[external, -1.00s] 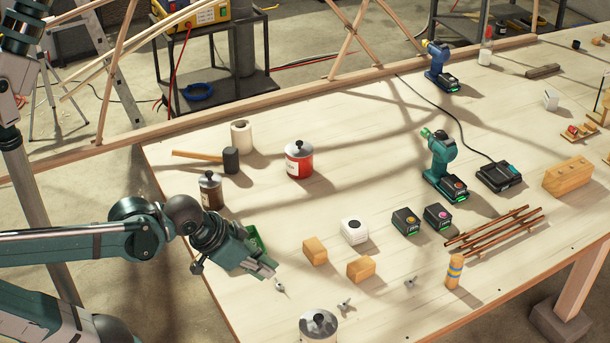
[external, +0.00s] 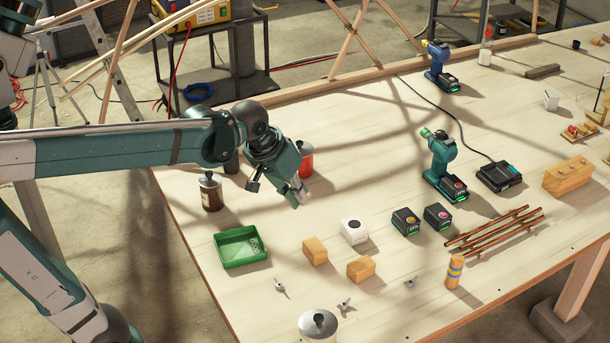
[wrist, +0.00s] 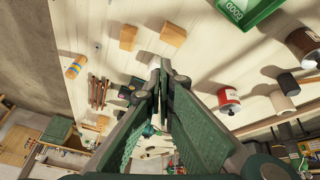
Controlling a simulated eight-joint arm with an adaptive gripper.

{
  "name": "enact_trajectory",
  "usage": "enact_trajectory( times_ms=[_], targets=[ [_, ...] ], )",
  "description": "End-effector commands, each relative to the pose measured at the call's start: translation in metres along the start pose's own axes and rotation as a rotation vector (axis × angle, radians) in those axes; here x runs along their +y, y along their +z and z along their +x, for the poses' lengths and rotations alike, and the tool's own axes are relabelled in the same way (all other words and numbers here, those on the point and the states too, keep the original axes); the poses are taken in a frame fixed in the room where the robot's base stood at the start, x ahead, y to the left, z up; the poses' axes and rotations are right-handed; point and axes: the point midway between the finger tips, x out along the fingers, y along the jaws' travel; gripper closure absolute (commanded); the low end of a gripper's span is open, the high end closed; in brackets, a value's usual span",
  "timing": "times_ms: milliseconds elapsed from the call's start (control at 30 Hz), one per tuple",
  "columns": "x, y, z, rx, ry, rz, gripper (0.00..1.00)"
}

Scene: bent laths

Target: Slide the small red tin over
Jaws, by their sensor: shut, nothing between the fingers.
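The small red tin (external: 307,160) stands on the workbench, partly hidden behind my gripper in the external view. In the wrist view the red tin (wrist: 229,100) shows its red side and white label, to the right of my fingers. My gripper (external: 298,197) is shut and empty, pointing down over the bench on the near side of the tin. In the wrist view my gripper's fingertips (wrist: 160,72) meet at the middle. I cannot tell whether the gripper touches the tin.
A brown jar (external: 210,191) and a green tray (external: 240,262) are at the left. A white box (external: 354,231), wooden blocks (external: 315,251) and battery packs (external: 406,221) lie in front and to the right. Bare bench lies between the tin and the teal drill (external: 442,165).

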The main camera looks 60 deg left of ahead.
Motion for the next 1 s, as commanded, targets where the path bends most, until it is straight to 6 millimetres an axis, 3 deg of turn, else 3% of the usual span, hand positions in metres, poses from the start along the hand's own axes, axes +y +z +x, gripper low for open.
enact_trajectory(
  times_ms=[33,467,1000],
  targets=[
    [-0.003,-0.013,0.0,-0.006,-0.007,-0.021,1.0],
    [-0.037,-0.098,0.018,-0.066,-0.058,-0.197,1.0],
    [-0.1,-0.195,0.059,-0.135,-0.125,-0.42,1.0]
  ],
)
